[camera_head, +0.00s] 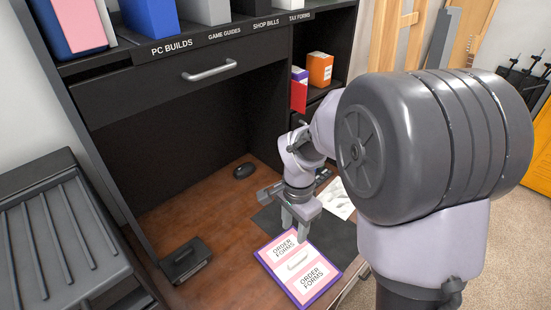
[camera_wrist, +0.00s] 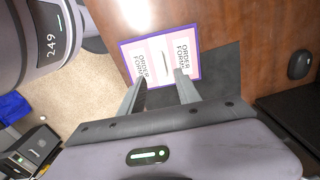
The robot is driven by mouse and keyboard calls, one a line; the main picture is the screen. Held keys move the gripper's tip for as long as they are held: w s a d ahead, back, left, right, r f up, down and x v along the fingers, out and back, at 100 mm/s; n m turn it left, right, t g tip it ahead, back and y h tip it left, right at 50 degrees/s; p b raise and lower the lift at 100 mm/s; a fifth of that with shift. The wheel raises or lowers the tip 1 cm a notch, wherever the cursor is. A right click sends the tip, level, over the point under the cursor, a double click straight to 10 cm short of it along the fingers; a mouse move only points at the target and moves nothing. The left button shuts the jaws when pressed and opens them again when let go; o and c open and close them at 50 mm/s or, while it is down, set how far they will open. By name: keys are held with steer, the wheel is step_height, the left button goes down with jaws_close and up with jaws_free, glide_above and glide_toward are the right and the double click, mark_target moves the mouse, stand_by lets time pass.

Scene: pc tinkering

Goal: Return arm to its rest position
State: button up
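My gripper (camera_head: 294,224) points down over the wooden desk, just above the far end of a pink binder with a purple edge marked "ORDER FORMS" (camera_head: 290,287). In the wrist view my gripper (camera_wrist: 158,78) shows two fingers spread apart with nothing between them, so it is open. The binder (camera_wrist: 161,83) lies flat on the desk beyond the fingertips. I cannot tell whether the fingers touch it. My arm is bent and reaches over the desk from the right.
A dark mat (camera_head: 330,236) and a white sheet (camera_head: 337,199) lie by the binder. A black mouse (camera_head: 243,170) and a black box (camera_head: 186,260) are on the desk. A shelf with a drawer (camera_head: 205,72) hangs above. Red and orange boxes (camera_head: 319,69) stand in the cubby.

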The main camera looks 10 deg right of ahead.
steer(key=s+a+r+n+t+y, duration=0.1)
steer(key=s+r+n+t, duration=0.4)
steer(key=s+r, duration=1.1)
steer(key=s+n+y, duration=0.1)
steer(key=n, duration=0.1)
steer(key=shift+s+a+r+n+t, duration=0.25)
steer(key=shift+s+a+n+t, duration=0.05)
steer(key=shift+s+a+t, duration=0.1)
